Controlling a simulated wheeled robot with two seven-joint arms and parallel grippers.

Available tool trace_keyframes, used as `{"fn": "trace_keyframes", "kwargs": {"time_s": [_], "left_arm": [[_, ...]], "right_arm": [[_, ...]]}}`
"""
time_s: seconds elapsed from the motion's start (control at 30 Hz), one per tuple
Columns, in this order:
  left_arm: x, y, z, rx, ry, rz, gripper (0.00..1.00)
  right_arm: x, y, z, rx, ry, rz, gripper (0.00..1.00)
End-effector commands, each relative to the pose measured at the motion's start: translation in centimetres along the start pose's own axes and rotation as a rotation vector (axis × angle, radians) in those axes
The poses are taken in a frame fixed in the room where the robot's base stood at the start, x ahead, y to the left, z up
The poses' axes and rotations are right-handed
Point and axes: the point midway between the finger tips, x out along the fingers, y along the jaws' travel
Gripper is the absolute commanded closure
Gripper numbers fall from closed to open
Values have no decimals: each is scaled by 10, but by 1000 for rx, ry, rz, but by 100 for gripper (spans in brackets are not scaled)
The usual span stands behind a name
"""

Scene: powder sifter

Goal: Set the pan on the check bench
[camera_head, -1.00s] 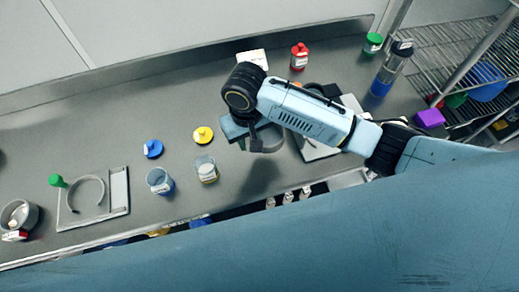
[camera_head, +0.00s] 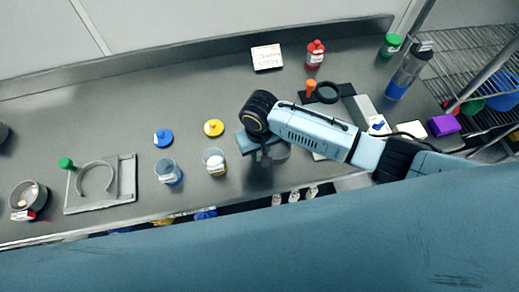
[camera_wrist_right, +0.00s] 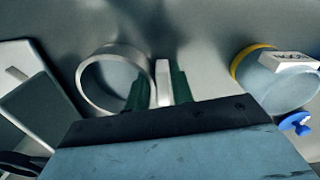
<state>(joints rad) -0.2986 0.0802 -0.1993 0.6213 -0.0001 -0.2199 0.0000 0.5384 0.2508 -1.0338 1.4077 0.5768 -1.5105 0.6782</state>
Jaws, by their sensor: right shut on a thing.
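My right gripper (camera_head: 262,150) hangs over the middle of the grey bench (camera_head: 120,115), toward its front edge. In the right wrist view its green fingertips (camera_wrist_right: 158,88) are shut on the pale handle tab of a round metal pan (camera_wrist_right: 84,86). The pan also shows in the head view (camera_head: 279,154), partly hidden by the gripper and arm. Its rim faces up toward the wrist camera. I cannot tell whether its base touches the bench. My left gripper is not in view.
Left of the gripper stand two clear jars (camera_head: 167,176) (camera_head: 216,168), with blue (camera_head: 163,138) and yellow (camera_head: 214,128) lids behind. A C-shaped holder (camera_head: 127,181) and another pan (camera_head: 17,203) lie far left. A black ring stand (camera_head: 345,90) and bottle (camera_head: 410,72) are behind right.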

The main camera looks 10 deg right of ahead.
Motion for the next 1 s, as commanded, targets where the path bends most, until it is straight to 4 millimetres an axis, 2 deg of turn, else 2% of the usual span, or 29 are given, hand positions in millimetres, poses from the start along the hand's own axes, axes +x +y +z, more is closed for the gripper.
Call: {"fn": "trace_keyframes", "kwargs": {"time_s": [0.03,0.07,0.2,0.57,0.67,1.0], "left_arm": [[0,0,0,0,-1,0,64],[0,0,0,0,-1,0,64],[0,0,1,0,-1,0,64],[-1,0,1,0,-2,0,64],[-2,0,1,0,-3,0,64],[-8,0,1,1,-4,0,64]], "right_arm": [[2,0,0,0,0,-1,100],[2,0,0,0,0,0,73],[1,0,0,0,0,0,55],[-4,0,0,0,0,0,55],[-17,0,-1,0,1,-2,55],[-89,0,-1,0,3,-2,55]]}}
